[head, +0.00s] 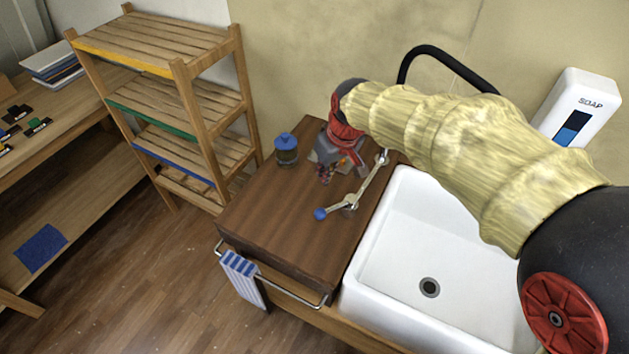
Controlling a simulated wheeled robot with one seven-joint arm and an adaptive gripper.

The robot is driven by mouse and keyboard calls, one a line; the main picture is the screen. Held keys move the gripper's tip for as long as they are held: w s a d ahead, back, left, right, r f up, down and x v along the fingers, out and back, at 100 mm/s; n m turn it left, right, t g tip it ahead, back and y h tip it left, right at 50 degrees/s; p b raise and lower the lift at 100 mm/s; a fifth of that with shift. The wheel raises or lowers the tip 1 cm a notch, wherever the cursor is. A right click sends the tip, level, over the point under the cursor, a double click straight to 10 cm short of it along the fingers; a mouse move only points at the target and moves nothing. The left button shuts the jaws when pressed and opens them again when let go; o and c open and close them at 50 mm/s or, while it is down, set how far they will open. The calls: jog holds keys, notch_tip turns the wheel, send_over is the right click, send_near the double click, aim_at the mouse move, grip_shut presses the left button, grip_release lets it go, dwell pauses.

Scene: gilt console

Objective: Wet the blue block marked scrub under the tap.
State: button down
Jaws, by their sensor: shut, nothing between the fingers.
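I cannot make out a blue block marked scrub in the head view; it may be hidden behind my gripper or arm. My gripper (324,174) is shut and empty, pointing down over the back of the dark wooden counter (285,215). The black curved tap pipe (432,50) rises behind my arm, which hides its lower part and outlet. The white sink (395,270) is right of the counter, with its drain (429,287) in view. No water shows in the visible part of the basin.
A jointed metal lever with a blue knob (320,214) lies beside my gripper. A blue-lidded jar (286,149) stands left of it. A striped towel (243,278) hangs on the front rail. A soap dispenser (578,108) is on the wall. The front of the counter is clear.

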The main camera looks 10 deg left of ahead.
aim_at(336, 206)
jog(key=b+x, duration=0.2)
jog(key=x, duration=0.7)
jog(key=shift+f, duration=0.35)
jog(key=shift+s+d+f+b, duration=0.1)
jog(key=shift+b, duration=0.3)
jog(key=shift+s+d+r+b, duration=0.15)
jog(key=shift+s+d+r, duration=0.2)
jog(key=shift+s+d, duration=0.3)
jog(key=shift+s+d+r+b, duration=0.15)
jog(key=shift+s+d+r, duration=0.15)
jog(key=shift+s+d, duration=0.3)
